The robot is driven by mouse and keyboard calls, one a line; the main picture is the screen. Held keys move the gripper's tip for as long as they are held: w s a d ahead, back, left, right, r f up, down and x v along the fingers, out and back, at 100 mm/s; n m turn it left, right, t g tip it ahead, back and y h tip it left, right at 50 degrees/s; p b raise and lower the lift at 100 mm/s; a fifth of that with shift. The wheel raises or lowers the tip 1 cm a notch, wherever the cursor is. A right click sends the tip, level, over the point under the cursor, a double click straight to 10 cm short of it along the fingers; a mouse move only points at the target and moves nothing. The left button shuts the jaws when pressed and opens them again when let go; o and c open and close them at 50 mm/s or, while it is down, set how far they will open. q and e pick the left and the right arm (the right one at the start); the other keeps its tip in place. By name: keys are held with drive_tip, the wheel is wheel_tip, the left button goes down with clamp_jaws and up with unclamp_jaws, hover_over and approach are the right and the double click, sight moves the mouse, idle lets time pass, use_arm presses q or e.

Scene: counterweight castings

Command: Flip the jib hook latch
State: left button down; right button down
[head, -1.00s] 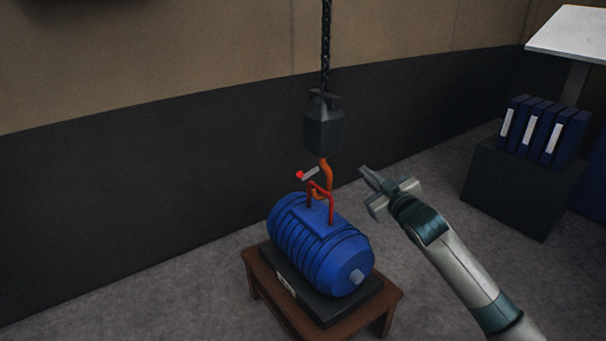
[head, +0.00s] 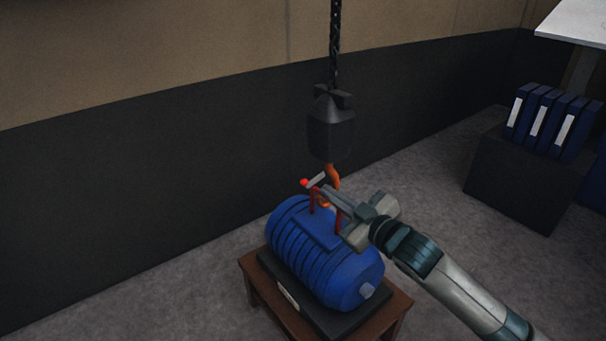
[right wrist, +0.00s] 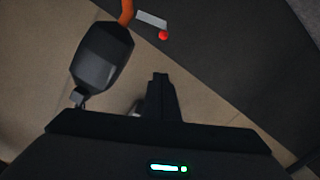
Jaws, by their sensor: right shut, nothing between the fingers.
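An orange jib hook (head: 333,176) hangs under a dark hook block (head: 331,130) on a chain. Its grey latch (head: 317,180) ends in a red tip (head: 304,182) and sticks out to the left of the hook. A red lifting eye (head: 313,203) stands on the blue motor-like casting (head: 315,254), at the hook's lower end. My right gripper (head: 325,190) is shut and empty, its fingertips close to the hook and latch; contact cannot be told. It partly hides the lower hook. The right wrist view shows the latch (right wrist: 151,20), red tip (right wrist: 163,35) and fingers (right wrist: 161,76).
The casting rests on a dark base on a brown wooden stand (head: 394,314). At right, blue binders (head: 545,120) stand on a dark box (head: 522,180), with a white tabletop (head: 575,22) behind. Floor between stand and box is clear.

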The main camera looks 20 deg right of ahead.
use_arm(q)
drive_tip(key=shift+w, duration=0.4)
use_arm(e)
drive_tip(key=shift+w+a+r, duration=0.1)
drive_tip(key=shift+w, duration=0.2)
drive_tip(key=shift+s, duration=0.1)
use_arm(q)
drive_tip(key=shift+w+d+r, duration=0.1)
drive_tip(key=shift+w+d, duration=0.05)
drive_tip(key=shift+d, duration=0.1)
use_arm(e)
drive_tip(key=w+a+f, duration=0.1)
drive_tip(key=w+f, duration=0.3)
drive_tip(key=w, duration=0.7)
drive_tip(key=shift+a, duration=0.35)
use_arm(q)
drive_tip(key=shift+s+a, duration=0.2)
use_arm(e)
drive_tip(key=shift+s+f+n, duration=0.1)
drive_tip(key=shift+f+n, duration=0.05)
drive_tip(key=shift+n, duration=0.15)
